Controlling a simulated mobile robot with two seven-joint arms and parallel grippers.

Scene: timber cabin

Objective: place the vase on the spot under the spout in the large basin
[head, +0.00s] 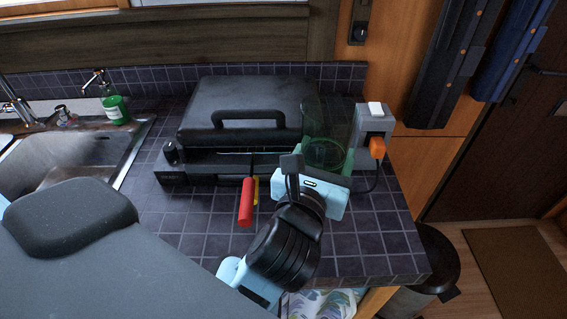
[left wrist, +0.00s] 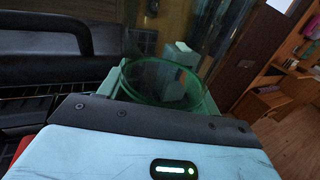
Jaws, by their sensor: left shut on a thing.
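A clear, green-tinted glass vase (head: 324,152) stands roughly upright near the right end of the dark tiled counter, beside the black grill. My left gripper (head: 318,174) is shut on it from the near side. The spot under the spout is not clearly visible. My right gripper is not in view.
A black lidded grill (head: 247,105) fills the counter between vase and basin. A red handle (head: 246,202) sticks out at its front. A grey socket box (head: 374,125) with an orange plug stands right of the vase. A green soap bottle (head: 115,110) is behind the basin.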

